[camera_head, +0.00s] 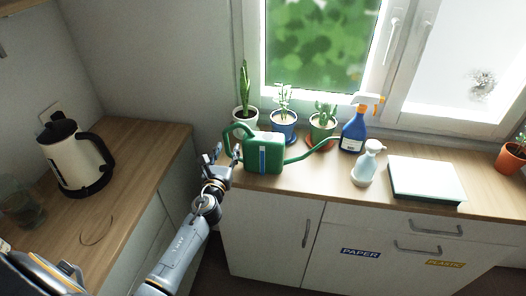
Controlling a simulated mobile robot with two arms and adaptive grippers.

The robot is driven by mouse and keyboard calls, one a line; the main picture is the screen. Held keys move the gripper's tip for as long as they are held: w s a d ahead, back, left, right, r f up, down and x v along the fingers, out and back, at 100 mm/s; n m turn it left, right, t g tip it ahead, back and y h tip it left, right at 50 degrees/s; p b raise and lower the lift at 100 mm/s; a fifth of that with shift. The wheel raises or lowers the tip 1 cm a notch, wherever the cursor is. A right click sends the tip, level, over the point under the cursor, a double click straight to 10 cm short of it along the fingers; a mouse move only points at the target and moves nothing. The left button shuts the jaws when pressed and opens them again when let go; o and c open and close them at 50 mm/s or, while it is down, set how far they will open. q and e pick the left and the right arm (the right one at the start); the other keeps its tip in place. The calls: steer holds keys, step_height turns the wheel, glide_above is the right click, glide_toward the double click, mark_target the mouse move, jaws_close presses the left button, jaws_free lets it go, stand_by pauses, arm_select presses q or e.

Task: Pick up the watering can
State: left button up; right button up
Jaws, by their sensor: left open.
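The green watering can (263,152) stands upright on the wooden counter below the window, with a blue stripe on its front. Its handle loops up on the left and its long spout points right. My left gripper (222,150) is just left of the can, close to the handle. Its fingers are open. I cannot tell whether a finger touches the handle. My right gripper is not in view.
Behind the can stand several potted plants (284,127). To its right are a blue spray bottle (353,134), a white pump bottle (364,170) and a white box (426,177). A kettle (72,157) stands on the left counter.

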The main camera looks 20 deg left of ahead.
arm_select(q)
steer(key=shift+w+a, duration=0.15)
steer(key=shift+w, duration=0.5)
steer(key=shift+s, duration=0.1)
jaws_close()
steer(key=shift+r, duration=0.15)
steer(key=shift+r, duration=0.15)
